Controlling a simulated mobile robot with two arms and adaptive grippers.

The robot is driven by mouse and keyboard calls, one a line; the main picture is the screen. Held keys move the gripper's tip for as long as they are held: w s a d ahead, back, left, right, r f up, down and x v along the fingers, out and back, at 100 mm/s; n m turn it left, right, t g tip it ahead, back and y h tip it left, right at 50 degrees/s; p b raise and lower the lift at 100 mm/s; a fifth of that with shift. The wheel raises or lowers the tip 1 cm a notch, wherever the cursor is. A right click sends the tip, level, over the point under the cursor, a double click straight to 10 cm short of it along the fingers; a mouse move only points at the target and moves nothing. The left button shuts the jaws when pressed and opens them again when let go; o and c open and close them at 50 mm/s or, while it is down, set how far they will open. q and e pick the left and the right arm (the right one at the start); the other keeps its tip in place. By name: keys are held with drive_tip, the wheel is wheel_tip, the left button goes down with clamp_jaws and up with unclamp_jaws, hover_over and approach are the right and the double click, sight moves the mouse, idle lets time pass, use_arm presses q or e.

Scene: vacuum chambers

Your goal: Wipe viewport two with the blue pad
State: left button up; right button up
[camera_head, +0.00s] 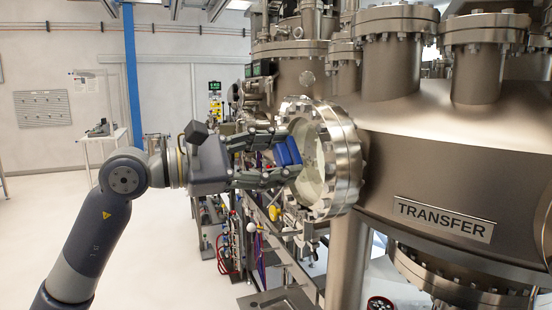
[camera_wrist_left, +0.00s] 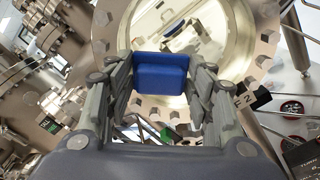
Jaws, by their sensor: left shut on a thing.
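The blue pad (camera_head: 288,150) is held between the fingers of my left gripper (camera_head: 285,157), which is shut on it. The pad also shows in the left wrist view (camera_wrist_left: 161,78), upright between the two fingers. Ahead of it is a round viewport (camera_head: 309,160) with a bolted metal flange, on the side of the TRANSFER chamber. In the left wrist view the viewport glass (camera_wrist_left: 222,42) fills the top middle, and the pad overlaps its lower part. I cannot tell whether the pad touches the glass. My right gripper is not in view.
The TRANSFER chamber (camera_head: 450,180) fills the right side. A rack with cables and hoses (camera_head: 225,235) stands below and behind my left gripper. A yellow knob (camera_head: 274,212) sits under the flange. The floor at left is open.

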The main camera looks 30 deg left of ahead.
sight(276, 160)
use_arm(q)
drive_tip(key=shift+s+a+f+b, duration=0.15)
drive_tip(key=shift+a+b, duration=0.1)
drive_tip(key=shift+b, duration=0.25)
drive_tip(key=shift+s+a+b, duration=0.2)
drive_tip(key=shift+a+b, duration=0.05)
drive_tip(key=shift+b, duration=0.1)
drive_tip(key=b+v, duration=0.1)
drive_tip(key=v, duration=0.2)
drive_tip(key=shift+f+b, duration=0.1)
drive_tip(key=shift+b, duration=0.3)
drive_tip(key=shift+s+a+b, duration=0.4)
drive_tip(key=shift+s, duration=0.05)
drive_tip(key=shift+s+a+r, duration=0.1)
drive_tip(key=shift+s+r, duration=0.05)
drive_tip(key=shift+r, duration=0.1)
drive_tip(key=b+v, duration=0.2)
drive_tip(key=v, duration=0.1)
